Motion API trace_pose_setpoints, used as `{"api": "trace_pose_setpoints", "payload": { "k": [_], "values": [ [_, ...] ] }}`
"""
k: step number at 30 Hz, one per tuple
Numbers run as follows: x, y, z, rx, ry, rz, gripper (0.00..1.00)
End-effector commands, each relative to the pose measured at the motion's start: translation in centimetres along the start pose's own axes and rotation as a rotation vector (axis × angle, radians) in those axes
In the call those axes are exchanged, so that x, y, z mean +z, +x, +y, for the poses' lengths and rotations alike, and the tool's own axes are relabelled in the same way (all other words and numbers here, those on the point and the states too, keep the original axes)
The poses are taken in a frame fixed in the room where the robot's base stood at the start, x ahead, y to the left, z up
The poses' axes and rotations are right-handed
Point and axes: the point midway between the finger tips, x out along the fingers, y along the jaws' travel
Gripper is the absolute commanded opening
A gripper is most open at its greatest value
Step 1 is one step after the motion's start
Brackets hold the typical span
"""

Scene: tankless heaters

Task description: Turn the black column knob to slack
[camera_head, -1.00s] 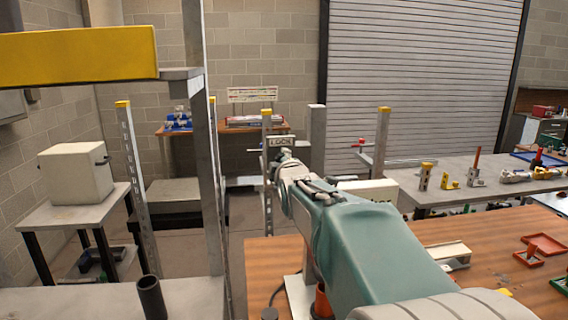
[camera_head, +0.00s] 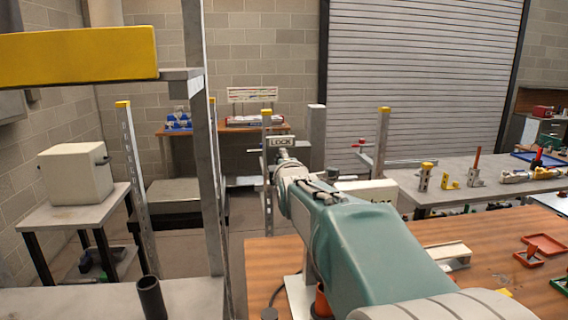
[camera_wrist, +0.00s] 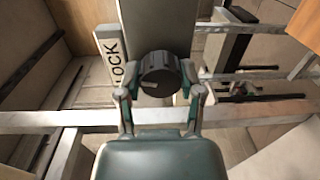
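The black column knob (camera_wrist: 160,73) shows in the wrist view as a dark round cap on a grey upright plate (camera_wrist: 158,22). My gripper (camera_wrist: 160,92) is open, with one finger on each side of the knob's lower part. A gap shows on the left; whether the right finger touches the knob I cannot tell. In the head view my arm hides the knob.
A grey metal beam (camera_wrist: 50,122) crosses below the knob in the wrist view. In the head view, a wooden table (camera_head: 480,240) lies to the right of my arm. A metal post (camera_head: 206,170) with a yellow beam (camera_head: 80,56) stands at left.

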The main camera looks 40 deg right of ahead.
Motion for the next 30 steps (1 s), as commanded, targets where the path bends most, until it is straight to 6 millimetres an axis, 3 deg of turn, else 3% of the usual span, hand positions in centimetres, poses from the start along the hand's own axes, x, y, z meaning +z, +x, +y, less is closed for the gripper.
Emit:
{"api": "trace_pose_setpoints", "payload": {
  "k": [1,2,3,17,30],
  "values": [
    [-0.2,0.1,-0.5,-0.012,-0.001,0.003,0.67],
    [-0.2,0.1,-0.5,-0.012,-0.001,0.003,0.8],
    [-0.2,0.1,-0.5,-0.012,0.0,0.003,0.84],
    [0.0,-0.6,-0.1,-0.003,0.001,0.001,0.84],
    [-0.2,-7.7,-0.1,-0.002,0.0,0.001,0.84]
  ]
}}
